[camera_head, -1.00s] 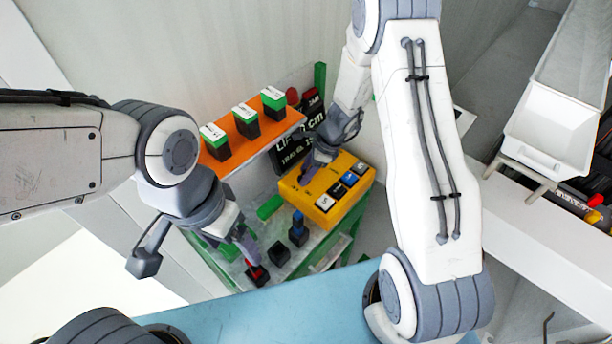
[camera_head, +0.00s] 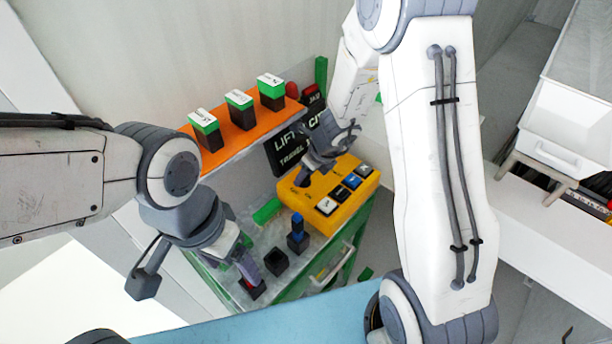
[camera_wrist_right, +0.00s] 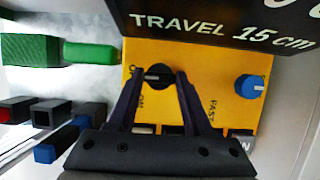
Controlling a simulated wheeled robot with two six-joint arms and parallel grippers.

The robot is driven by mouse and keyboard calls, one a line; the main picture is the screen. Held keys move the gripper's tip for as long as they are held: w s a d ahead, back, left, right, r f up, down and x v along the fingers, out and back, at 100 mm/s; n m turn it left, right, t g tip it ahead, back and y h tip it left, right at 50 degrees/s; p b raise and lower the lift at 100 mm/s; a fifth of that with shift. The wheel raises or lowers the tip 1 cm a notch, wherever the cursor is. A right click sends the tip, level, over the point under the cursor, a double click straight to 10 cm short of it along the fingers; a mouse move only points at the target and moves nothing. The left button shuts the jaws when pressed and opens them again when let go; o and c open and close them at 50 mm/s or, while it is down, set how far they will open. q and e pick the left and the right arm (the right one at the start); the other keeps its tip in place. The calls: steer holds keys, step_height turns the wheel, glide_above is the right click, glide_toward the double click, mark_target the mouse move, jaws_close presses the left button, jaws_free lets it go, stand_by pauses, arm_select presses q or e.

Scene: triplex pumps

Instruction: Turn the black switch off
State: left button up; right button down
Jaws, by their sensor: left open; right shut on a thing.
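The yellow control box (camera_head: 345,204) stands on the workbench in the head view. The black switch (camera_wrist_right: 158,73) is a round knob on its top, beside printed markings, in the right wrist view. My right gripper (camera_wrist_right: 158,78) is shut on the knob, one finger on each side. In the head view my right gripper (camera_head: 302,180) reaches down onto the box's far left part and hides the switch. My left gripper (camera_head: 252,282) is open, low over a black holder with a red part (camera_head: 254,289), apart from the yellow box.
A blue knob (camera_wrist_right: 250,86) sits to the right of the switch. Several push buttons (camera_head: 351,181) line the box's front. A dark travel display (camera_head: 288,152) stands close behind. Black holders (camera_head: 277,261) are left of the box. An orange shelf (camera_head: 240,139) carries green-and-black blocks.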

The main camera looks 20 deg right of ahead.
steer(key=shift+w, duration=0.1)
stand_by(0.4)
steer(key=c, duration=0.6)
jaws_free()
